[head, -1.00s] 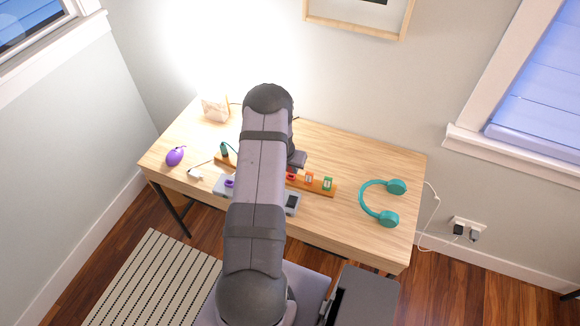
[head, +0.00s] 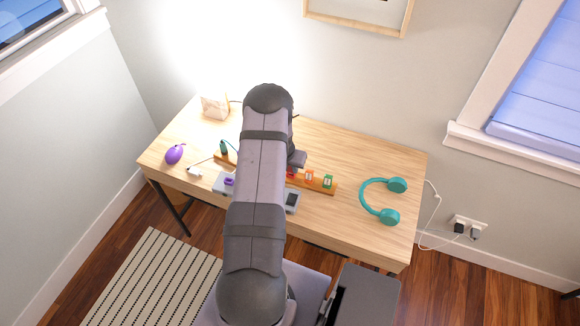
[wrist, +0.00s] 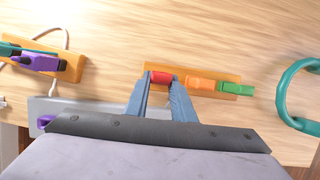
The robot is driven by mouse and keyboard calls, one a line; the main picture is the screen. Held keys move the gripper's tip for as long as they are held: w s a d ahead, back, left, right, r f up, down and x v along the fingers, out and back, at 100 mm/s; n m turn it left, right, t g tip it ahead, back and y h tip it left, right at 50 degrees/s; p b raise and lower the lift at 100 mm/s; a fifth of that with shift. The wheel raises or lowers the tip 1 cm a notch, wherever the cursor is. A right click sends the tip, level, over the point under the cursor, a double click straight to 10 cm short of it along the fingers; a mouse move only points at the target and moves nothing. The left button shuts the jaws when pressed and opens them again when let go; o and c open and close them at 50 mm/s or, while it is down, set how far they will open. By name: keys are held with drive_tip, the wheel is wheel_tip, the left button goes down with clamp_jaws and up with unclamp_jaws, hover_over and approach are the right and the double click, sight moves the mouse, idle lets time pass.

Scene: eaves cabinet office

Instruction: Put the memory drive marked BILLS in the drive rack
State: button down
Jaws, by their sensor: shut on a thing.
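My gripper (wrist: 160,80) is shut on a red memory drive (wrist: 161,77), at the left end of a right-hand wooden rack block (wrist: 236,79). I cannot tell whether the red drive is seated or just above the block. An orange drive (head: 309,176) and a green drive (head: 328,181) stand beside it in that block. A left-hand wooden block (wrist: 70,68) holds a teal drive (head: 224,147) and a purple piece (wrist: 38,62). No label, BILLS included, is readable. In the head view my arm hides my fingertips and the middle of the row.
A grey device (head: 292,201) with a purple piece (head: 229,182) lies in front of the blocks. Teal headphones (head: 363,197) lie at right, a purple mouse-like object (head: 175,154) at left. White cables lie at left.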

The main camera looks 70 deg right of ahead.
drive_tip(key=shift+f+b, duration=0.5)
drive_tip(key=shift+f, duration=0.2)
drive_tip(key=c, duration=1.4)
unclamp_jaws()
drive_tip(key=shift+c, duration=0.2)
drive_tip(key=shift+r, duration=0.15)
drive_tip(key=v, duration=0.7)
